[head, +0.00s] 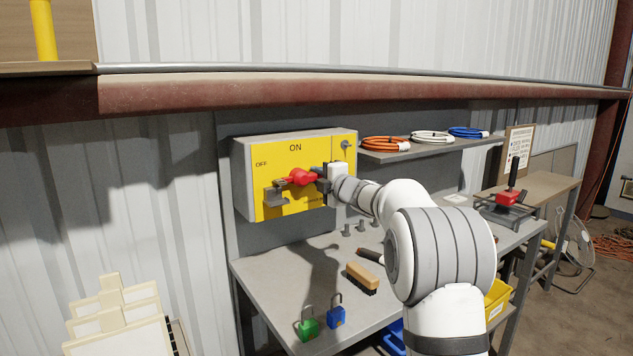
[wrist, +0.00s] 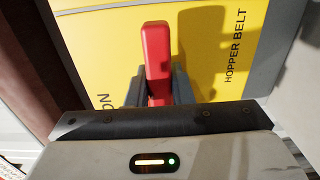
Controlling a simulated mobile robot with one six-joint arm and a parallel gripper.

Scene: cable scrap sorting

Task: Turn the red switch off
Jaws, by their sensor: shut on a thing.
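The red switch handle (head: 300,177) is on the front of the yellow switch box (head: 330,155), below the word ON and to the right of the word OFF. My gripper (head: 318,178) is at the handle, coming in from the right. In the wrist view, the red handle (wrist: 157,55) stands between the two dark fingers of my gripper (wrist: 158,90), which are shut on it. The words HOPPER BELT show on the yellow panel (wrist: 215,45). The handle's inner end is partly hidden, and its exact angle is hard to tell.
A grey bracket (head: 276,197) is on the box below the handle. On the bench (head: 270,272) are a brush (head: 362,277), a green padlock (head: 308,329) and a blue padlock (head: 336,316). A shelf (head: 400,152) with cable coils is right of the box.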

